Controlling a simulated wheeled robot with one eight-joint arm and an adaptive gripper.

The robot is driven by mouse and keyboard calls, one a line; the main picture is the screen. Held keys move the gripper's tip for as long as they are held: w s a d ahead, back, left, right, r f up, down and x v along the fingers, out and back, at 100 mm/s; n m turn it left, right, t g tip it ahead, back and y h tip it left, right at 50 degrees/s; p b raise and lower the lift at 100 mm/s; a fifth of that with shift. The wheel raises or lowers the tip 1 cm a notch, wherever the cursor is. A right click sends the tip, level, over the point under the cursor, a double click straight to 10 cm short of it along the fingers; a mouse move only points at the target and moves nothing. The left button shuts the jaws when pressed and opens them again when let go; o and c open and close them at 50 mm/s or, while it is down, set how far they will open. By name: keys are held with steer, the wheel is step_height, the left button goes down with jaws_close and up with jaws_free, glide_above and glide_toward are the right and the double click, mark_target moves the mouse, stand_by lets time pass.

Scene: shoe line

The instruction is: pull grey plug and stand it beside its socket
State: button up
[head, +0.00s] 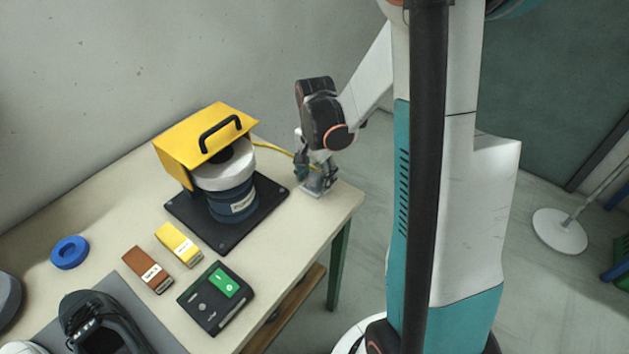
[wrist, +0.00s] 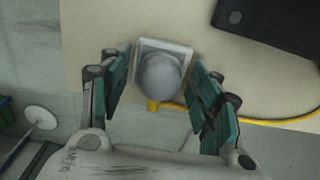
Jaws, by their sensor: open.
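The grey plug (wrist: 160,78) shows in the wrist view as a round, grey top over its socket (wrist: 150,45), a pale square block on the table. The plug covers most of the socket, and how deep it sits cannot be seen from above. My gripper (wrist: 162,92) is open, with one green-padded finger on each side of the plug and a gap on both sides. In the head view my gripper (head: 316,172) points down at the socket (head: 318,188) near the table's far right corner and hides much of the plug.
A yellow cable (head: 272,148) runs from the socket area to the machine with a yellow hood (head: 207,133) on a black base plate (head: 205,232). Yellow (head: 179,246) and brown (head: 148,270) boxes, a black-green device (head: 215,297), a blue ring (head: 69,252) and a shoe (head: 98,322) lie nearer.

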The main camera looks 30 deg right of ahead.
mark_target(315, 174)
stand_by(0.7)
jaws_close()
steer(key=shift+r, duration=0.1)
steer(key=shift+r+p, duration=2.05)
steer(key=shift+r, duration=0.9)
